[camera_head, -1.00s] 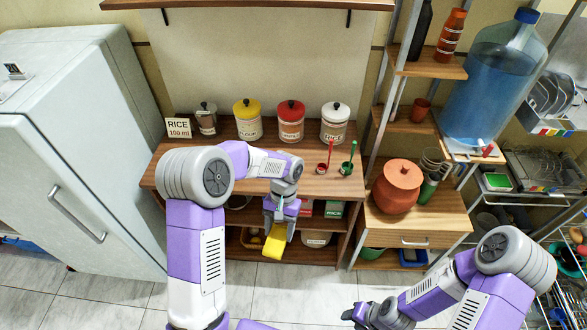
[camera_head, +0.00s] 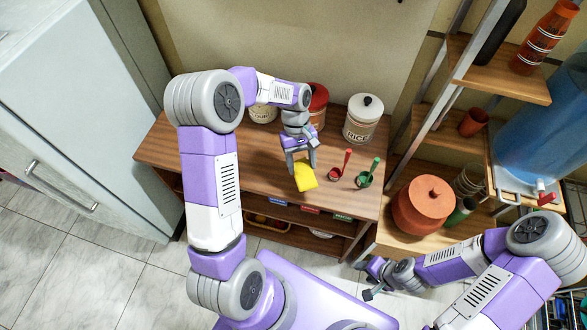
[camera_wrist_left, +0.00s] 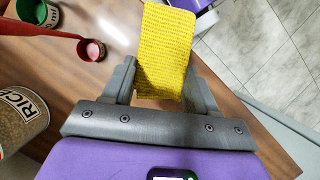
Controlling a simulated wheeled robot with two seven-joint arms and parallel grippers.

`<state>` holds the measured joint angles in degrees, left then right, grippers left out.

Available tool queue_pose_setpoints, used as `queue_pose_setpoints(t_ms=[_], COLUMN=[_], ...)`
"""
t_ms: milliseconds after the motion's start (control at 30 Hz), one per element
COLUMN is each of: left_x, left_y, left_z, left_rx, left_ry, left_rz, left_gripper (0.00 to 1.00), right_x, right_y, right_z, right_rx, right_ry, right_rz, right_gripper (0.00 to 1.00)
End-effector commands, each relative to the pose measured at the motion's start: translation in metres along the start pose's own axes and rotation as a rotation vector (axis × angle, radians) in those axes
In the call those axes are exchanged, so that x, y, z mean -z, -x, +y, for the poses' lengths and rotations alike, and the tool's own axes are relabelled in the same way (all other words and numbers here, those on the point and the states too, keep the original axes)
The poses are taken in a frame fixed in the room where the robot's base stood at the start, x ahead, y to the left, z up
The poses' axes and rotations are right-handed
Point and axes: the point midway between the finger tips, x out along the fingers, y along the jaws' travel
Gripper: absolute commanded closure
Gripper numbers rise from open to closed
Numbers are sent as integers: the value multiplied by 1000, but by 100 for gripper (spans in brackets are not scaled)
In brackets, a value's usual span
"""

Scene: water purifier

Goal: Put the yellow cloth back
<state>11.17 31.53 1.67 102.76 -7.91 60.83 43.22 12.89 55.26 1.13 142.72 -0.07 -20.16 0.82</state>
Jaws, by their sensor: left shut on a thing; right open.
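The yellow cloth (camera_head: 305,176) hangs from my left gripper (camera_head: 299,163), over the front part of the wooden counter (camera_head: 225,164). In the left wrist view the cloth (camera_wrist_left: 165,50) is a flat ribbed piece between the two grey fingers of the left gripper (camera_wrist_left: 160,88), which is shut on it. Whether the cloth touches the counter, I cannot tell. My right gripper (camera_head: 370,280) is open and empty, at the lower right, in front of the low cabinet and away from the cloth.
The rice canister (camera_head: 363,118) and the red-lidded canister (camera_head: 318,105) stand behind. A clay pot (camera_head: 425,205) is to the right. The counter's left part is clear.

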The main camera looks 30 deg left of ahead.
Motion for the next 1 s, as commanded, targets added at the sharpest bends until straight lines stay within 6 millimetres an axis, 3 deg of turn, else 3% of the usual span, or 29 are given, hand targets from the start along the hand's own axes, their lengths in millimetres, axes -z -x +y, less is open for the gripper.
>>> queue_pose_setpoints(t_ms=[100,333,467,700,1000], left_x=[18,39,45,62,72], left_y=[12,32,30,-11,-36], left_z=[-17,-37,-42,-42,-42], left_rx=[-159,-350,-384,-386,-386], left_ry=[375,839,931,944,942], left_rz=[3,2,0,-2,-2], left_gripper=[66,66,66,66,66], right_x=[0,1,1,1,2], right_y=[-8,-14,-16,-26,-32], right_z=[3,5,6,10,12], right_rx=[0,0,0,0,0], right_ry=[0,0,0,0,0], right_rz=[-1,0,0,0,0], right_gripper=[53,53,53,53,53])
